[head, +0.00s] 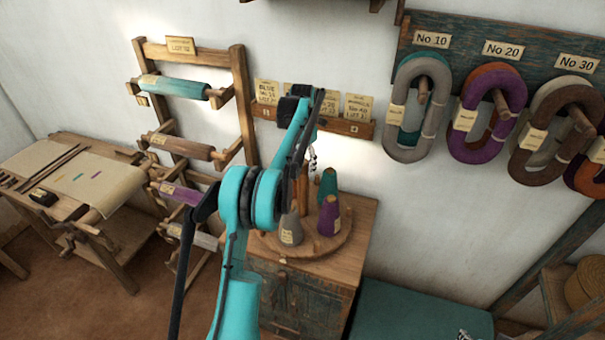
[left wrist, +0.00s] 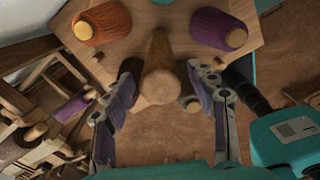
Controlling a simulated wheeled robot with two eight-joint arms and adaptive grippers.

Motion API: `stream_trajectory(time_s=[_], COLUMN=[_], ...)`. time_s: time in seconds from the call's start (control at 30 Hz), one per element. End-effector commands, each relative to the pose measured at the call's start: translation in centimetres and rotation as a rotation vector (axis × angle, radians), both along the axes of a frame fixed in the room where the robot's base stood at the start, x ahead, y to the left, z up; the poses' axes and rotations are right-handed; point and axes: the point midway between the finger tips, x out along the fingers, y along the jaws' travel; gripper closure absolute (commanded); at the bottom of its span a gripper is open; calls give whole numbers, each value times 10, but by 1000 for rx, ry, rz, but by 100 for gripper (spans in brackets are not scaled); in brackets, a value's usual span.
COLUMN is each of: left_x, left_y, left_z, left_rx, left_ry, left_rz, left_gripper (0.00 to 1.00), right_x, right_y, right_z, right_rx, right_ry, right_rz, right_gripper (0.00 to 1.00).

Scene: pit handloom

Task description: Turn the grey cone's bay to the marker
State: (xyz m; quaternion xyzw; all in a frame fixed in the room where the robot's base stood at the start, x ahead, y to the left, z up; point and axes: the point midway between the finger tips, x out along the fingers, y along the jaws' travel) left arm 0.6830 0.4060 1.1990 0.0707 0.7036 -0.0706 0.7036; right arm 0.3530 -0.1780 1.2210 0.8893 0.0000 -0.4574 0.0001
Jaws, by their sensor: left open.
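The grey cone (head: 290,229) stands at the front left of a round wooden turntable (head: 310,245), partly behind my left arm. A purple cone (head: 329,217) and a teal cone (head: 328,184) stand to its right. My left gripper (head: 312,158) is above the turntable, mostly hidden by its arm. In the left wrist view its open fingers (left wrist: 163,92) lie on either side of a tan wooden post (left wrist: 158,70); I cannot tell whether they touch it. An orange cone (left wrist: 108,22) and the purple cone (left wrist: 218,30) show beyond. I cannot make out the marker surely.
The turntable sits on a wooden cabinet (head: 285,290). A rack with rolls (head: 175,87) stands left, yarn hanks (head: 410,140) hang right, and a teal bench (head: 410,310) is low right. A small metallic fragment, possibly my right gripper (head: 464,335), shows at the bottom edge.

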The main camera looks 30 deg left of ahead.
Motion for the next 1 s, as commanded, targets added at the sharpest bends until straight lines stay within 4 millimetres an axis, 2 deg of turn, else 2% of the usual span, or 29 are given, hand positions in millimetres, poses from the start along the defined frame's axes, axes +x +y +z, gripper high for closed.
stream_trajectory(time_s=[0.1, 0.33, 0.5, 1.0], left_x=[0, 0, 0, -1], left_y=[0, 0, 0, -1], left_z=[28, 62, 70, 70], left_rx=[0, 0, 0, 1], left_ry=[0, 0, 0, -1], left_rz=[0, 0, 0, -8], left_gripper=[43, 43, 43, 43], right_x=[0, 0, 0, 0], right_y=[0, 0, 0, 0], right_z=[0, 0, 0, -1], right_rx=[0, 0, 0, 0], right_ry=[0, 0, 0, 0], right_rz=[0, 0, 0, 0], right_gripper=[60, 60, 60, 60])
